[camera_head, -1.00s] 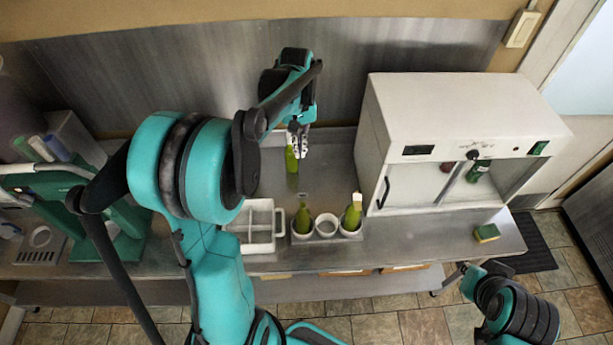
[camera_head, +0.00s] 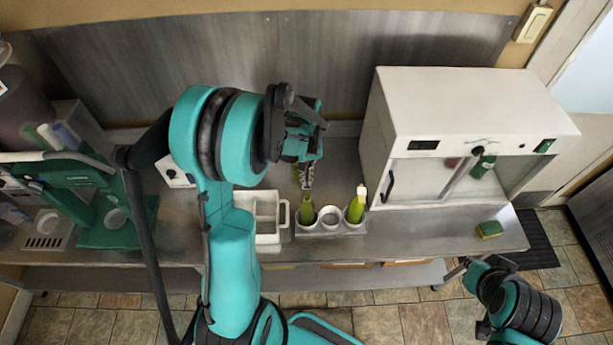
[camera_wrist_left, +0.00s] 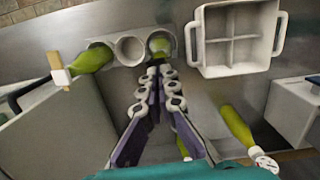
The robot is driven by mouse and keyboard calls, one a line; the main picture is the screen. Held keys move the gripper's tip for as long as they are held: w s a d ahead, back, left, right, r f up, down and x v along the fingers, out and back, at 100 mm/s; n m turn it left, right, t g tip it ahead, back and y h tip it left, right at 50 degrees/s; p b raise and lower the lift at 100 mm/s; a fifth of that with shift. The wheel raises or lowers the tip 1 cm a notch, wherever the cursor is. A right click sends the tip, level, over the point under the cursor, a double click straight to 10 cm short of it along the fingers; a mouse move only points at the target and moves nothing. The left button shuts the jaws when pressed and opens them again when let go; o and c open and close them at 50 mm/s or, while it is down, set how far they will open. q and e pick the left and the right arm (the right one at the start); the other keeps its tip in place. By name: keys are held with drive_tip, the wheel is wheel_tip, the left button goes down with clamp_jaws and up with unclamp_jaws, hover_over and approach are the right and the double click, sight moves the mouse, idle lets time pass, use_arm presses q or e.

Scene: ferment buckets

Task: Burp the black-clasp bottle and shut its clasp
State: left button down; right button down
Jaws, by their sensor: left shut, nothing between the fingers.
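My left gripper (camera_head: 306,184) is shut and empty, pointing at the left bottle of a white three-cup rack (camera_head: 330,226). In the left wrist view its fingertips (camera_wrist_left: 158,72) are close to that green bottle (camera_wrist_left: 160,45); whether they touch it I cannot tell. The bottle also shows in the head view (camera_head: 307,212). A second green bottle (camera_head: 356,208) with a pale top stands in the right cup. A third green bottle (camera_wrist_left: 237,128) with a white top is on the counter, and a green piece (camera_wrist_left: 182,138) shows behind the fingers. Clasp colours are too small to tell.
A white divided crate (camera_head: 268,238) stands left of the rack. A white cabinet (camera_head: 470,110) stands to the right, with a yellow-green sponge (camera_head: 489,229) near the counter's edge. A green machine (camera_head: 105,205) is at the left. My right arm (camera_head: 515,305) is low, off the counter.

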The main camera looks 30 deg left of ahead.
use_arm(q)
drive_tip(key=shift+s+d+f+t+y+b, duration=0.3)
drive_tip(key=shift+s+t+b, duration=0.2)
drive_tip(key=shift+b, duration=0.15)
drive_tip(key=shift+s+d+f+b, duration=0.1)
drive_tip(key=shift+s+d+b, duration=0.1)
drive_tip(key=shift+b, duration=0.2)
drive_tip(key=shift+s+d, duration=0.1)
drive_tip(key=shift+s, duration=0.05)
